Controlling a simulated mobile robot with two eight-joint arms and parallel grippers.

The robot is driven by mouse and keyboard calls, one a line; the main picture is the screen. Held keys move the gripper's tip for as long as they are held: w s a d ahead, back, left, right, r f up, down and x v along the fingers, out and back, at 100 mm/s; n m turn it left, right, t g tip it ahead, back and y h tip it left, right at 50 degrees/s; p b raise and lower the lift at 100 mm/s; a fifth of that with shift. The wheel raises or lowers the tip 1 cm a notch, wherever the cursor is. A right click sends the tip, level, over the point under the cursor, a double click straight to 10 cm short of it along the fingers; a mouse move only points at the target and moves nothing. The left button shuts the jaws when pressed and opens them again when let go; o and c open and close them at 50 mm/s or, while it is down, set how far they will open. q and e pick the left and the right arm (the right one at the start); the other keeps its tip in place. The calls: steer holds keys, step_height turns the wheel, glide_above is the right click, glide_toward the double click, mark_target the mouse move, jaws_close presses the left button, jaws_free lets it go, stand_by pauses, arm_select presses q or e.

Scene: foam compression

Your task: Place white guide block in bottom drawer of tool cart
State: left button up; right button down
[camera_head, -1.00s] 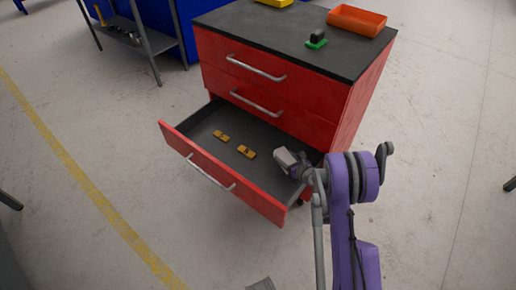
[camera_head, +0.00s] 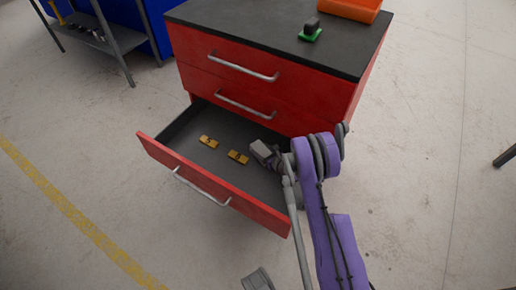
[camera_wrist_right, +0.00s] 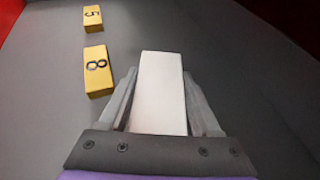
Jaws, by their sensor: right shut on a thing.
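The white guide block (camera_wrist_right: 160,92) is clamped between the fingers of my right gripper (camera_wrist_right: 163,108) in the wrist view. In the head view a pale block end (camera_head: 261,150) shows at the tip of my right gripper (camera_head: 272,158). It is over the right part of the open bottom drawer (camera_head: 187,172) of the red tool cart (camera_head: 225,88). I cannot tell whether the block touches the drawer floor.
Two yellow blocks lie in the drawer left of the gripper, marked 5 (camera_wrist_right: 93,18) and 8 (camera_wrist_right: 98,71). The drawer's red front (camera_head: 205,185) is an edge near my arm. An orange tray (camera_head: 350,9) and a green-based item (camera_head: 310,34) stand on the cart top.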

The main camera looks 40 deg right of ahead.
steer(key=shift+s+r, duration=0.15)
steer(key=c, duration=0.5)
jaws_free()
steer(key=shift+f, duration=0.3)
steer(key=shift+c, duration=0.2)
steer(key=o, duration=0.5)
steer(key=shift+r, duration=0.1)
steer(key=shift+c, duration=0.2)
